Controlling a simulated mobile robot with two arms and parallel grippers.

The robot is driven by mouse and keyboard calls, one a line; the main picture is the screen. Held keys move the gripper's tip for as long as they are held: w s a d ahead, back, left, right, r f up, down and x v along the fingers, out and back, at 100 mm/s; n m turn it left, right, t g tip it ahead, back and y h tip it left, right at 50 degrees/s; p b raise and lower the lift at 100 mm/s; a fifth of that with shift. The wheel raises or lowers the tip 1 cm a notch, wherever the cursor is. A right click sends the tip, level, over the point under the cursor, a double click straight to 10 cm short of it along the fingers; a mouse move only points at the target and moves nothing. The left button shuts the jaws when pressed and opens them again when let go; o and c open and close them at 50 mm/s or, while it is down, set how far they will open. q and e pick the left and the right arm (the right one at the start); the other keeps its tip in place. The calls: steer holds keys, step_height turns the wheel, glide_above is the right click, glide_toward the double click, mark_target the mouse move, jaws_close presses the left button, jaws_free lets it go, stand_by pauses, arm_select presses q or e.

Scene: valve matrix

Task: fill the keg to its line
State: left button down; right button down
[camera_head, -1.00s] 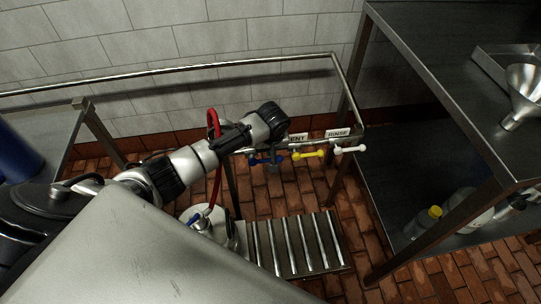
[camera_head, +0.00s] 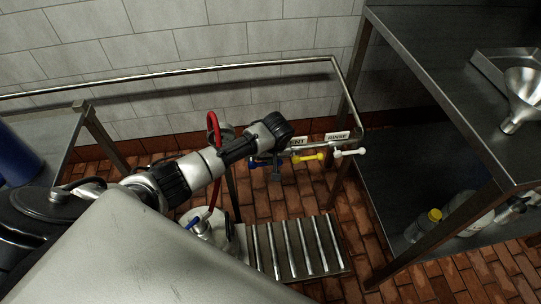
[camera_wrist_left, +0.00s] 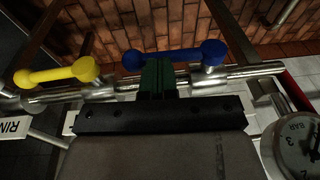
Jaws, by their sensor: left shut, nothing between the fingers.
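The pale metal keg (camera_head: 222,238) stands on the floor, partly hidden behind my arm and body, with a red hose (camera_head: 212,135) rising from it. Its fill line is not visible. A pipe carries a blue valve handle (camera_head: 255,164), a yellow handle (camera_head: 308,157) and a white handle (camera_head: 349,152). My left gripper (camera_head: 276,175) is shut and empty beside the blue handle. In the left wrist view its dark green fingertips (camera_wrist_left: 155,78) overlap the blue handle (camera_wrist_left: 180,57); whether they touch cannot be told. The yellow handle (camera_wrist_left: 58,75) is beside them. My right gripper is out of view.
A slatted metal platform (camera_head: 340,266) lies right of the keg. A steel shelf unit (camera_head: 440,75) with a funnel (camera_head: 523,95) and a yellow-capped bottle (camera_head: 424,225) stands at right. A gauge marked BAR (camera_wrist_left: 298,150) is close to the gripper. A rail runs along the wall.

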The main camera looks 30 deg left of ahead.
arm_select(q)
steer(key=shift+f, duration=0.1)
steer(key=shift+d+f+g+y+p, duration=0.2)
steer(key=shift+g+y+p, duration=0.1)
steer(key=shift+y, duration=0.1)
steer(key=shift+w+f+y, duration=0.1)
steer(key=shift+f+y, duration=0.05)
steer(key=shift+y, duration=0.15)
steer(key=shift+d+f+g+y, duration=0.1)
steer(key=shift+f+g+y, duration=0.2)
steer(key=shift+g, duration=0.1)
steer(key=shift+w+d+f+m+g+y, duration=0.1)
steer(key=shift+f+m+g+y, duration=0.2)
steer(key=shift+f+g+y, duration=0.3)
steer(key=shift+f, duration=1.05)
steer(key=shift+a, duration=0.2)
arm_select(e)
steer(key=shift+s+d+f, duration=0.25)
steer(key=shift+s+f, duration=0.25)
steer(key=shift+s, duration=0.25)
arm_select(q)
steer(key=shift+s+f, duration=0.25)
steer(key=shift+s, duration=0.05)
